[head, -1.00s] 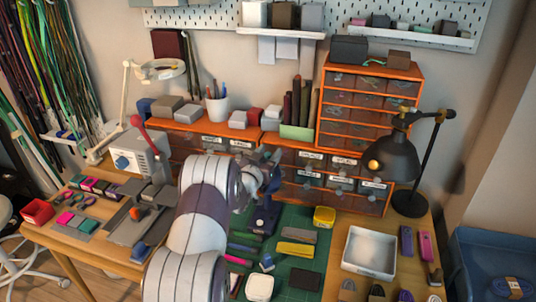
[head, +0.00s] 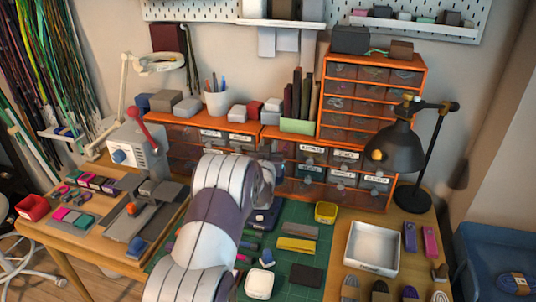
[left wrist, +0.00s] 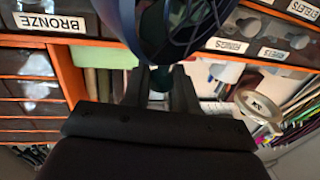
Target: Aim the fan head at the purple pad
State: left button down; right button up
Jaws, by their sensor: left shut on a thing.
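The fan stands at the back of the green mat; its dark blue base (head: 262,218) shows beside my arm in the head view. Its head is almost wholly hidden behind my left wrist there. In the left wrist view the dark blue fan cage (left wrist: 185,25) fills the top middle, close to the fingers. My left gripper (left wrist: 160,78) is shut on the fan, at a part just behind the cage. My right gripper is not in view.
Orange drawer units (head: 372,90) stand close behind the fan. A black lamp (head: 398,150) and a white tray (head: 372,248) are to the right. A yellow box (head: 326,212) sits on the green mat (head: 290,270). A grey machine (head: 140,150) stands at the left.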

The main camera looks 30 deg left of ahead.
pick_arm(q)
jog(key=shift+d+r+n+g+y, duration=0.15)
jog(key=shift+n+g+y, duration=0.55)
jog(key=shift+y, duration=0.4)
jog(key=shift+r+n+g+y+p, duration=0.15)
jog(key=shift+n+g+y+p, duration=0.45)
jog(key=shift+n+g+y, duration=1.2)
jog(key=shift+y, duration=0.6)
jog(key=c, duration=1)
grip_release()
jog(key=v, duration=1.2)
jog(key=shift+s, duration=0.25)
